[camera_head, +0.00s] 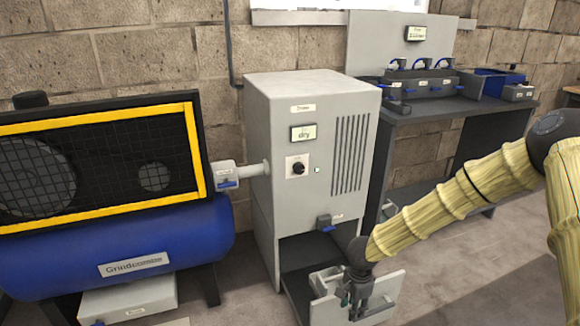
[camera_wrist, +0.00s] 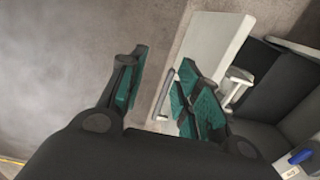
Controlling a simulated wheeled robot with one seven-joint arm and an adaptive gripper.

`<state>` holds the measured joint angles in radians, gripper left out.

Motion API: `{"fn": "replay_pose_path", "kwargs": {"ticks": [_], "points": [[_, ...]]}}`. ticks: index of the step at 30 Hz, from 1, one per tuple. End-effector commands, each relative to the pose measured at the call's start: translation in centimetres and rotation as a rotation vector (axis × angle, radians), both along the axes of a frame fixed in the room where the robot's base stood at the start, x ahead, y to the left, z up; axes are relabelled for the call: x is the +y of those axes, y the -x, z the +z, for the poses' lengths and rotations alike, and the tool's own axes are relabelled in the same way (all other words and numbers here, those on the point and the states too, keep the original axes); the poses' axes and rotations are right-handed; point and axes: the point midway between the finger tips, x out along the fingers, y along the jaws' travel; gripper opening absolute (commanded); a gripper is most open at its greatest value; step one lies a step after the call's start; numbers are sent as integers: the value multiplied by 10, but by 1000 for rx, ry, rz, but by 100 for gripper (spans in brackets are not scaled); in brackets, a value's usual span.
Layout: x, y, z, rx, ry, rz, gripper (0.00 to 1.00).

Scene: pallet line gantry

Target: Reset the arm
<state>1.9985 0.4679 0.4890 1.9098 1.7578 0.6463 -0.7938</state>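My gripper (camera_head: 358,300) is low in front of the grey dryer cabinet (camera_head: 262,140), at the end of my yellow-covered arm. In the wrist view my gripper (camera_wrist: 160,92) has its two green-padded fingers spread apart. A thin grey bar handle (camera_wrist: 162,100) on a pale panel (camera_wrist: 215,45) shows between and beyond the fingers; whether they touch it I cannot tell. In the head view the panel (camera_head: 385,292) stands behind my gripper, in front of the cabinet's dark lower opening (camera_head: 310,255).
A blue compressor tank (camera_head: 190,240) with a yellow-framed guard stands at left. A dark bench (camera_head: 450,112) with valves stands at back right. Bare floor (camera_head: 470,275) lies at right.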

Motion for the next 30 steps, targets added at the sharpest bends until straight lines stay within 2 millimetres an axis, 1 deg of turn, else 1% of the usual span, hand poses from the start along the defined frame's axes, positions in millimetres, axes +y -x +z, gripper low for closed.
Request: {"fn": "replay_pose_path", "kwargs": {"ticks": [1,8,17,20,23,27,29,30], "points": [[0,0,0,0,0,1,33],[-7,19,-25,-2,51,62,33],[-20,54,-65,-7,132,183,33],[-26,70,-83,-12,164,246,33],[-32,93,-106,-15,199,329,33],[-40,130,-139,-27,238,473,33],[-42,146,-151,-31,246,536,33],[-43,157,-158,-34,249,577,33]]}}
